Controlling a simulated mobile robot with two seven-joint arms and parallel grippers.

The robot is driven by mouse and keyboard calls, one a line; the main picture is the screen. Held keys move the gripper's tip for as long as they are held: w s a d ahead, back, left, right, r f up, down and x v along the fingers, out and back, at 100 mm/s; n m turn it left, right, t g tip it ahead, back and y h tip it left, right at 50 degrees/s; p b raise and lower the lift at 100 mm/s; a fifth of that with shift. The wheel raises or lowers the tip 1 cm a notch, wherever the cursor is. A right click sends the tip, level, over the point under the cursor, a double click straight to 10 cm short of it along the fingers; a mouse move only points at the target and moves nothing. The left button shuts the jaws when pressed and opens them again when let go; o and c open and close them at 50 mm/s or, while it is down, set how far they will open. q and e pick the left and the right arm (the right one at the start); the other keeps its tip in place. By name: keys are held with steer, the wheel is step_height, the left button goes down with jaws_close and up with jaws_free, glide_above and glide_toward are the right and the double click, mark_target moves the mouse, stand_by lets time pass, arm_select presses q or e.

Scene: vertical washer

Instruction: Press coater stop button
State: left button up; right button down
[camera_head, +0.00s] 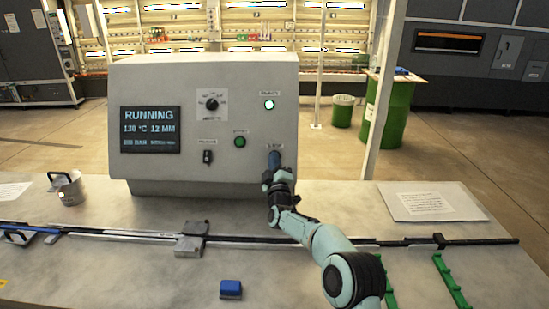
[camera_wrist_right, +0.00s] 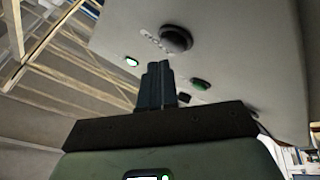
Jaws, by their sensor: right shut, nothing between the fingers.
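The grey coater control box (camera_head: 145,82) stands on the table; its screen (camera_head: 150,129) reads RUNNING. A small label (camera_head: 274,147) sits low on the right of its face; the stop button under it is hidden behind my right gripper. My right gripper (camera_head: 274,160) is shut and empty, its tips at the face just below that label. I cannot tell whether they touch. In the right wrist view its closed fingers (camera_wrist_right: 156,82) point at the panel, between the white lamp (camera_wrist_right: 132,62) and the green button (camera_wrist_right: 200,84). My left gripper is not in view.
A dial (camera_head: 211,103), a green button (camera_head: 239,142) and a small switch (camera_head: 207,157) share the face. A metal cup (camera_head: 71,190), a blue block (camera_head: 231,289) and a paper sheet (camera_head: 426,202) lie on the table. A dark rail (camera_head: 470,240) crosses it.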

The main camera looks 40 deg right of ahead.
steer(key=shift+w+d+f, duration=0.1)
stand_by(0.7)
steer(key=shift+w+d+f, duration=0.15)
steer(key=shift+w, duration=0.1)
steer(key=shift+w+d+f+p, duration=0.2)
steer(key=shift+w+d+p, duration=0.1)
steer(key=shift+p, duration=0.05)
stand_by(1.0)
steer(key=shift+s+a+r+b, duration=0.4)
steer(key=shift+s+a+b, duration=0.1)
steer(key=shift+s+b, duration=0.2)
steer(key=shift+w, duration=0.1)
